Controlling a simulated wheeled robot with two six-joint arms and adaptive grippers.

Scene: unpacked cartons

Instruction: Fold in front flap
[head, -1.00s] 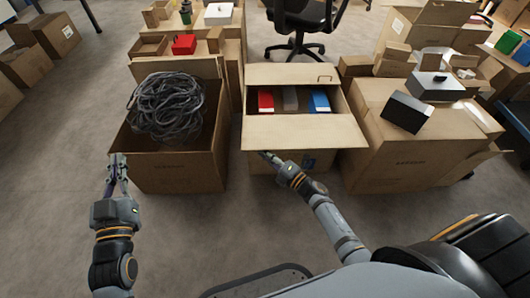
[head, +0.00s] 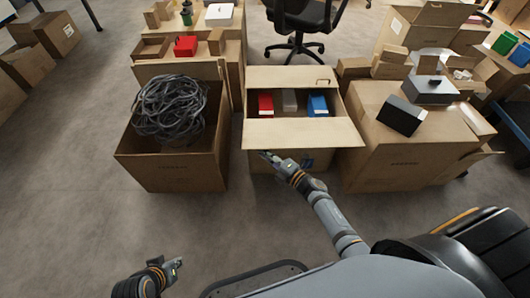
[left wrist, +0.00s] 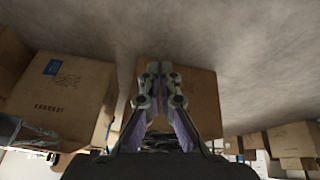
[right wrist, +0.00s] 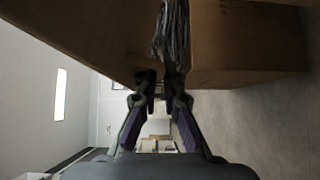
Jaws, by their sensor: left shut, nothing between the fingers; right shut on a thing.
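The middle carton (head: 258,165) stands open, with red, grey and blue items inside. Its front flap (head: 305,134) stretches across the front opening edge, sticking out towards me and not folded in. My right gripper (head: 268,156) is at the flap's near edge, left of its middle, and is shut on it. The fingertips are partly hidden under the edge. In the right wrist view the flap (right wrist: 80,35) is a dark brown sheet reaching the fingertips (right wrist: 163,76). My left gripper (head: 177,264) is shut and empty, low at the front left, away from the cartons.
A carton (head: 170,172) heaped with grey cables (head: 170,106) stands close on the left. A closed carton (head: 400,160) with a black box (head: 401,115) and a grey box (head: 432,90) stands on the right. The floor in front is clear.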

